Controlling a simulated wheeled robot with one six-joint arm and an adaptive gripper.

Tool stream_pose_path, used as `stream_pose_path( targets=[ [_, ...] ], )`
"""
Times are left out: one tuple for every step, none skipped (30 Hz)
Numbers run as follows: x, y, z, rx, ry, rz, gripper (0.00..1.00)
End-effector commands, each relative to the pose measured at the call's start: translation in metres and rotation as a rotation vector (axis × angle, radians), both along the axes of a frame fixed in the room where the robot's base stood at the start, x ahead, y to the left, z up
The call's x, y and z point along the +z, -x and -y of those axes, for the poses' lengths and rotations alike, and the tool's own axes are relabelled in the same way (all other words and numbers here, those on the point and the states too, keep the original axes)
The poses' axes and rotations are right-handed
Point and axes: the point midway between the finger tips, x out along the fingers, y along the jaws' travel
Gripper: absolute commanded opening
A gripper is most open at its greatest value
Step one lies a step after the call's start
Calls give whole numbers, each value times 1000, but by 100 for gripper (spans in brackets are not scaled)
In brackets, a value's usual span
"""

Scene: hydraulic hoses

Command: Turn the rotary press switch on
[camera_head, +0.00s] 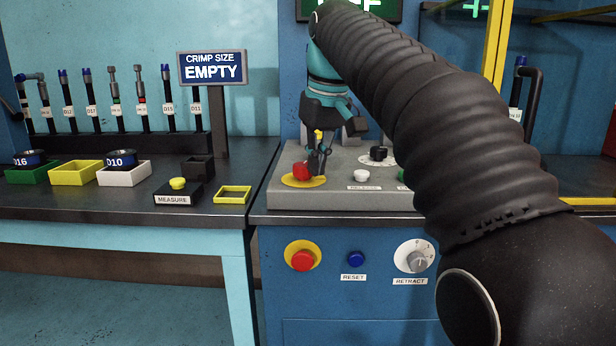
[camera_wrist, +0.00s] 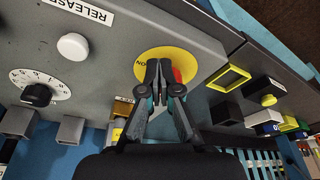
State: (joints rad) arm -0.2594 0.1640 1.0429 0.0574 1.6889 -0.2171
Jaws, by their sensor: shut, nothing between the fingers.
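A red knob (camera_head: 301,170) sits on a yellow disc (camera_head: 288,182) on the sloped top of the grey control box. In the wrist view, the yellow disc (camera_wrist: 195,60) bears lettering that seems to read ON, and part of the red knob (camera_wrist: 177,75) shows beside and behind the fingers. My gripper (camera_head: 320,170) is just right of the red knob in the head view. In the wrist view, my gripper (camera_wrist: 161,72) has its fingertips together, empty, over the disc. I cannot tell whether they touch the knob.
The grey box (camera_head: 340,198) also carries a white button (camera_head: 361,176) and a black dial (camera_head: 378,153) on a white scale. Left on the dark bench are coloured trays, a yellow MEASURE button (camera_head: 178,184) and a rack of hoses. A sign (camera_head: 212,68) reads CRIMP SIZE EMPTY.

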Motion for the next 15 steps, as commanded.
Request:
stream_pose_path(
  targets=[
    [1, 1, -2, 1, -1, 0, 0],
    [1, 1, -2, 1, -1, -2, 0],
    [1, 2, -3, 1, -1, -2, 0],
    [1, 2, -3, 1, -1, -3, 0],
    [1, 3, -3, 1, 0, -1, 0],
    [1, 3, -4, 0, 0, -1, 0],
    [1, 3, -4, 0, 0, -1, 0],
    [1, 3, -5, 0, 0, -1, 0],
    [1, 4, -5, 0, 0, -1, 0],
    [1, 4, -6, 0, 0, -1, 0],
    [1, 5, -6, 0, 0, -1, 0],
    [1, 5, -7, 0, 0, -1, 0],
    [1, 5, -8, -1, 0, -1, 0],
    [1, 6, -8, 0, 0, -1, 0],
    [0, 6, -9, -1, 0, -1, 0]
  ],
)
